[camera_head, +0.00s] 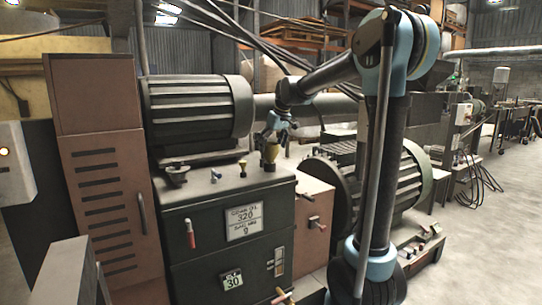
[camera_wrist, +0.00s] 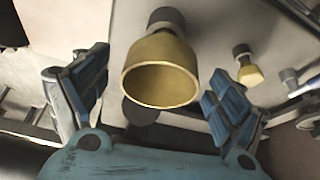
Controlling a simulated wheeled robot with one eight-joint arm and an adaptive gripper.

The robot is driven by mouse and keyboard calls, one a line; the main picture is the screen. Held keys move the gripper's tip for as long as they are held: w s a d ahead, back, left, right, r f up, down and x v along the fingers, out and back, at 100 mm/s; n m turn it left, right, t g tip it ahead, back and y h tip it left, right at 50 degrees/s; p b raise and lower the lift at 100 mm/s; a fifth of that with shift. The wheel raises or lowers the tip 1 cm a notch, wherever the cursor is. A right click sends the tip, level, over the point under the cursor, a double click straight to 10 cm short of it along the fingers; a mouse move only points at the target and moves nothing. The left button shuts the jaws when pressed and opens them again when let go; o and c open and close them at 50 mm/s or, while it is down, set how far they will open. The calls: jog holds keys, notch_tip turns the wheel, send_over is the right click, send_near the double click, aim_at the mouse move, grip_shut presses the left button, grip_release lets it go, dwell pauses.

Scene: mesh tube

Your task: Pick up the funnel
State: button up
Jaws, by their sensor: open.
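A yellow funnel (camera_wrist: 165,62) with a wide open mouth and a dark narrow end is large in the wrist view, between and beyond the two blue finger pads of my gripper (camera_wrist: 158,95). In the head view the funnel (camera_head: 269,152) stands at the top of the dark machine cabinet, right below my gripper (camera_head: 272,130). My gripper is open, with a gap showing between each finger and the funnel in the wrist view. The head view does not show clearly whether a finger touches the funnel.
The dark cabinet (camera_head: 205,225) has small fittings on top, including a small yellow one (camera_head: 242,165) that also shows in the wrist view (camera_wrist: 250,75). A large ribbed motor (camera_head: 198,108) stands behind. A brown cabinet (camera_head: 105,180) is at the left. Open floor (camera_head: 485,225) lies at the right.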

jog(key=shift+x, duration=1.55)
jog(key=shift+d, duration=0.15)
jog(key=c, duration=1.2)
